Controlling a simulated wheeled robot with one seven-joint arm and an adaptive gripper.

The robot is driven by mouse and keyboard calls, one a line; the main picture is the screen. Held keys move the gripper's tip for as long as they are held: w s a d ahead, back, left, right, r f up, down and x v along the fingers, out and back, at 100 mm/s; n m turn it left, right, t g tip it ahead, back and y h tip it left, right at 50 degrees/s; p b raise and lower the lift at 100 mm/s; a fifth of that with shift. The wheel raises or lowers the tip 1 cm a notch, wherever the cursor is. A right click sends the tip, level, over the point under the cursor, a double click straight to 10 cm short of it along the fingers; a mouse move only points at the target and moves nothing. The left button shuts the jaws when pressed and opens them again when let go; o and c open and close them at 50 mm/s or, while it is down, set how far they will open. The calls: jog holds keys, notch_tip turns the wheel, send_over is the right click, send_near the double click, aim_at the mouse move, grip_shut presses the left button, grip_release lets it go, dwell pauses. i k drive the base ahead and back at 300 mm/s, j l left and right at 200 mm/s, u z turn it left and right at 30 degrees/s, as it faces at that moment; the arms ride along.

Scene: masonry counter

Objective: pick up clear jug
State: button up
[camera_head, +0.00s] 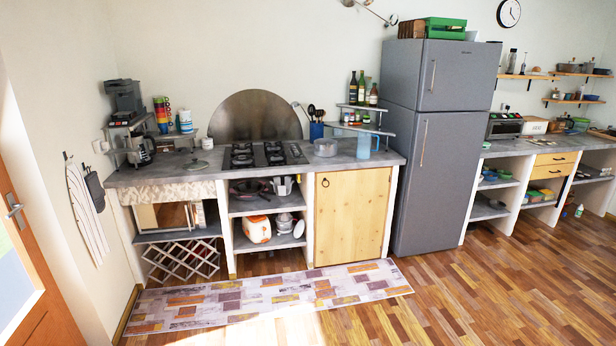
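A clear, bluish jug (364,147) stands upright on the right end of the grey masonry counter (345,158), close to the fridge. It looks see-through, and its handle seems to face right. No other thing hides it from the front. My gripper is not in this view, so its state does not show.
A grey pot (325,147) and a blue utensil holder (316,130) stand left of the jug. A small shelf with bottles (357,88) is behind it. The tall grey fridge (435,140) stands close on the right. A patterned rug (270,298) lies on the open floor in front.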

aim_at(364, 150)
jog(key=i, duration=4.3)
jog(key=i+z, duration=0.25)
jog(key=i, duration=0.3)
jog(key=i+j+z, duration=0.2)
jog(key=i, duration=0.3)
